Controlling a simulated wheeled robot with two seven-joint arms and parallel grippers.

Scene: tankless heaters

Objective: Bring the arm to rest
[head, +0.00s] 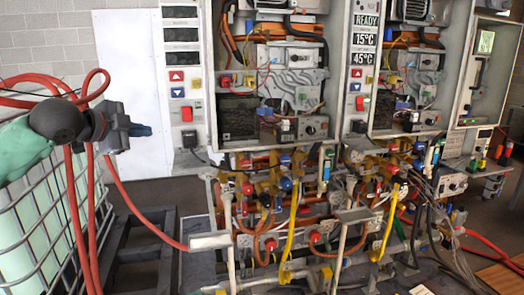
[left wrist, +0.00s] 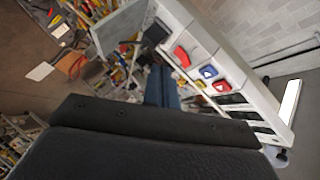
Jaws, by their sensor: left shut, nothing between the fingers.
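My left gripper (head: 141,130) is in the head view at the left, at the end of my arm coming in from the left edge. Its blue fingers are shut with nothing between them. They point right, toward the left heater panel, and appear apart from it. In the left wrist view the shut fingers (left wrist: 162,87) show beyond the dark gripper body, with the panel's red and blue buttons (left wrist: 208,71) behind them. My right gripper is in neither view.
Two open heater cabinets (head: 266,80) fill the middle and right, with dense pipes, valves and hoses (head: 290,200) below. A caged white tank (head: 40,215) with red hoses (head: 70,170) stands at the left. A dark pallet-like frame (head: 145,250) lies on the floor.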

